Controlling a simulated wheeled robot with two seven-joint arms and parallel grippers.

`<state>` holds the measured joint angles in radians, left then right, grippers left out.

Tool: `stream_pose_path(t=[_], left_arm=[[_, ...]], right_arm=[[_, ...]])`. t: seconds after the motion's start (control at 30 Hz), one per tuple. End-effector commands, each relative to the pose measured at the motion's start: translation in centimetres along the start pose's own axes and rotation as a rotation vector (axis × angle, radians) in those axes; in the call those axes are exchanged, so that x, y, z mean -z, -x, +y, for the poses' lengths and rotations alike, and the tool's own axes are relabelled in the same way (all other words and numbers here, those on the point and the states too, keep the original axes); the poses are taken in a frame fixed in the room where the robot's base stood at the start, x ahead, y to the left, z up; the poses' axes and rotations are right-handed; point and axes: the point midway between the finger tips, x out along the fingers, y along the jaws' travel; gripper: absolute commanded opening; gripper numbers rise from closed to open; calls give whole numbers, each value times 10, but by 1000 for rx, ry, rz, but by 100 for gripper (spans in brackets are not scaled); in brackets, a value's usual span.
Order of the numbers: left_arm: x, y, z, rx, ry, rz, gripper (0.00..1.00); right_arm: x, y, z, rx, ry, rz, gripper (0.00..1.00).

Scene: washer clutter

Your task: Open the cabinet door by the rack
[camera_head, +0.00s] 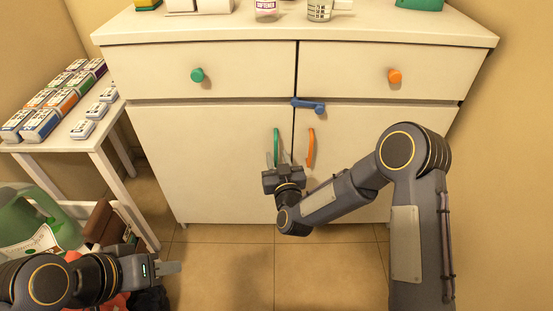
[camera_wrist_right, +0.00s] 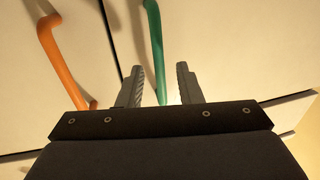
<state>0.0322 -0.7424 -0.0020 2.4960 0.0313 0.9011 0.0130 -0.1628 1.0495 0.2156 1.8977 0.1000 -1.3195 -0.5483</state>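The white cabinet has a left door (camera_head: 200,160), nearer the rack, with a vertical green handle (camera_head: 276,146). The right door (camera_head: 370,130) has an orange handle (camera_head: 310,147). Both doors look shut. My right gripper (camera_head: 275,164) is at the lower part of the green handle. In the right wrist view my right gripper (camera_wrist_right: 158,88) is open, and the green handle (camera_wrist_right: 155,45) runs between its spread fingers. Contact cannot be told. The orange handle (camera_wrist_right: 62,55) lies outside the fingers. My left gripper (camera_head: 168,268) is low at the left, away from the cabinet; its opening is unclear.
A blue latch (camera_head: 308,105) sits at the top of the doors by the centre gap. Drawers above have green (camera_head: 197,75) and orange (camera_head: 394,76) knobs. The white rack (camera_head: 98,145) at left holds several boxes. A green jug (camera_head: 30,222) stands below. Floor before the cabinet is clear.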

Motion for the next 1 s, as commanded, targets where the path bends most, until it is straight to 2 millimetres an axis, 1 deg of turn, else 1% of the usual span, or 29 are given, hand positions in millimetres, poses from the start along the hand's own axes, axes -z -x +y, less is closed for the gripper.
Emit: stream_pose_path(t=[0.03, 0.13, 0.4, 0.43, 0.67, 1.0], left_arm=[[-1, -2, -1, 0, 0, 0, 36], [-2, -3, -1, 0, 0, 0, 36], [-2, -3, -1, 0, 0, 0, 36], [-2, -3, -1, 0, 0, 0, 36], [-2, -3, -1, 0, 0, 0, 36], [-2, -3, -1, 0, 0, 0, 36]], right_arm=[[-1, -6, 0, -1, -1, 1, 32], [-1, -12, 1, -1, -1, 0, 32], [0, -14, 0, 0, -1, -2, 32], [0, -14, 0, 0, -1, -2, 31], [0, -14, 0, 0, -1, -2, 1], [0, -14, 0, -2, -1, -1, 0]])
